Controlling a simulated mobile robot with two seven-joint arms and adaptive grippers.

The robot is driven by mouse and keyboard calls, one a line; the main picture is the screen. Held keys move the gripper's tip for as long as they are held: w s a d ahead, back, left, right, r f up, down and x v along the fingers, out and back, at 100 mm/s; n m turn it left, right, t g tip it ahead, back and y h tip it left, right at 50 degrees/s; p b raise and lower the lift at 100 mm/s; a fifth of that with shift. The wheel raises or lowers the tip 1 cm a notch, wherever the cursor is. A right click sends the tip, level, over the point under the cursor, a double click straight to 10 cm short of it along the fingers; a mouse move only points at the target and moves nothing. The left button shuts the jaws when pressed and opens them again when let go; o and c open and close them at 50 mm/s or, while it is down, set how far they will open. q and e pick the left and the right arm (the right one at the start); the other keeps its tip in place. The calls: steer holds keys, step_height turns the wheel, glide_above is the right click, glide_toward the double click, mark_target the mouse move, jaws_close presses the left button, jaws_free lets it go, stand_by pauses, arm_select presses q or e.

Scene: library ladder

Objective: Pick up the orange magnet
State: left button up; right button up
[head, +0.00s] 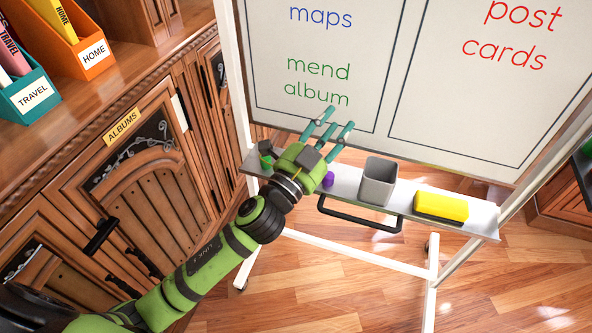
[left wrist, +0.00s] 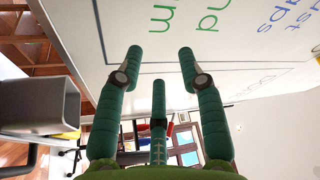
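I cannot make out an orange magnet in either view; part of the tray is hidden behind my left gripper. My left gripper (head: 330,126), with three teal fingers, is over the whiteboard tray (head: 400,205), in front of the lower part of the whiteboard (head: 420,120). The fingers are spread and nothing is between them, as the left wrist view (left wrist: 160,68) also shows. A small purple piece (head: 328,179) sits on the tray just beside the gripper. A small green piece (head: 266,162) shows at the tray's left end. My right gripper is not in view.
A grey square cup (head: 378,182) and a yellow eraser (head: 441,205) stand on the tray to the right of the gripper. A black handle (head: 360,218) hangs below the tray's front. A wooden cabinet (head: 130,190) with file boxes stands at left.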

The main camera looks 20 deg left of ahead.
arm_select(q)
steer(key=s+d+r+m+g+h, duration=0.25)
steer(key=d+m+g+h, duration=0.4)
steer(key=m, duration=0.45)
steer(key=s+d+r+m+g+h, duration=0.1)
steer(key=s+d+m+g+h, duration=0.2)
steer(key=d+m+g+h, duration=0.55)
steer(key=a+f+m+g+y, duration=0.3)
steer(key=a+f+m+y, duration=0.1)
steer(key=f+m+y, duration=0.4)
steer(key=w+a+f+m+y, duration=0.1)
steer(key=w+a+f+y, duration=0.15)
steer(key=a+y, duration=0.55)
steer(key=w+a+f+y, duration=0.2)
steer(key=w+a+y, duration=0.2)
steer(key=a, duration=0.7)
steer(key=shift+t, duration=0.4)
steer(key=x, duration=0.2)
steer(key=a+b+x, duration=0.1)
steer(key=x, duration=0.2)
steer(key=shift+w+f, duration=0.1)
steer(key=shift+f, duration=0.25)
steer(key=shift+w+f, duration=0.1)
steer(key=shift+f, duration=0.25)
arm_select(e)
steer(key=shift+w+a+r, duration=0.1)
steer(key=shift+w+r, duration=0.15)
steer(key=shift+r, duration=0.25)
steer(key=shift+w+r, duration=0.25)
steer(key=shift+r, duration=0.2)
